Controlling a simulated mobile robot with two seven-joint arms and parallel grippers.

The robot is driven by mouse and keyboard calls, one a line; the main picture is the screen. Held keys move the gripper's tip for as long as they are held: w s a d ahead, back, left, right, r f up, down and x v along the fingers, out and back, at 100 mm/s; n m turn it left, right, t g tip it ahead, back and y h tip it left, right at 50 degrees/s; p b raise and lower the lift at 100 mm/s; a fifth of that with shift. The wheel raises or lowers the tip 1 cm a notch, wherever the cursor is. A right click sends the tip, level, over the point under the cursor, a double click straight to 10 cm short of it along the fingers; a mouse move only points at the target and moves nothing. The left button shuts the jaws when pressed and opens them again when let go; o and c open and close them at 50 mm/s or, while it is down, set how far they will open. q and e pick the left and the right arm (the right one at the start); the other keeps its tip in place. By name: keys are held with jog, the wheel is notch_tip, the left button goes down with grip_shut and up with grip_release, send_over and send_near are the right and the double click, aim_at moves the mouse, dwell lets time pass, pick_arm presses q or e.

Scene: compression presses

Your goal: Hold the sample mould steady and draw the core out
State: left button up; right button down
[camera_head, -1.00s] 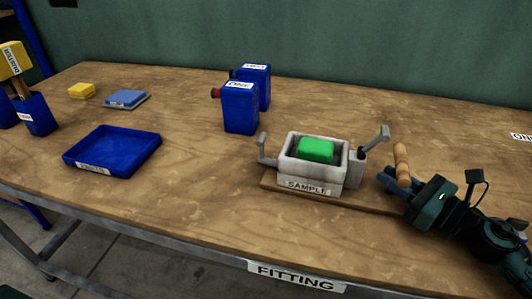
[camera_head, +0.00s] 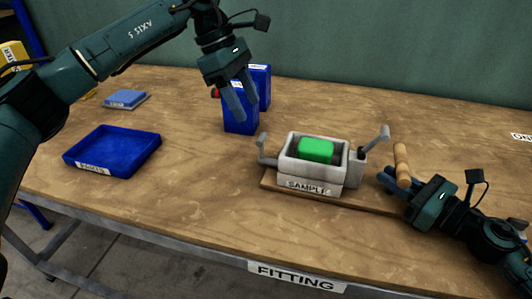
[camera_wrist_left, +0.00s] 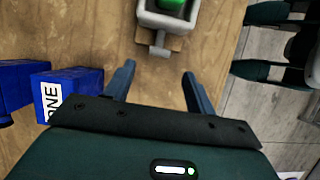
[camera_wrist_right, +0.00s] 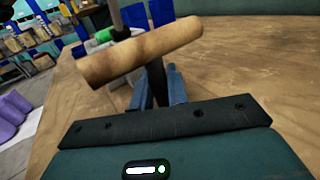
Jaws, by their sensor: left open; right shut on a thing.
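The sample mould (camera_head: 312,182) is a pale grey box labelled SAMPLE on a wooden board, with a grey lever at each side. A green core (camera_head: 316,150) sits inside it; how deep is hidden. Both show at the top of the left wrist view, mould (camera_wrist_left: 150,18) and core (camera_wrist_left: 172,6). My left gripper (camera_head: 241,110) is open and empty, pointing down in front of the blue containers, left of and behind the mould. My right gripper (camera_head: 388,182) is shut on the dark stem of a wooden-handled tool (camera_wrist_right: 140,50), right of the mould.
The table between tray and mould is clear. A FITTING label marks the front edge.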

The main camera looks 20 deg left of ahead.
aim_at(261, 136)
pick_arm(q)
jog(key=x, duration=1.1)
jog(key=shift+f, duration=0.1)
jog(key=shift+c, duration=0.2)
jog(key=c, duration=1)
jog(key=shift+c, duration=0.2)
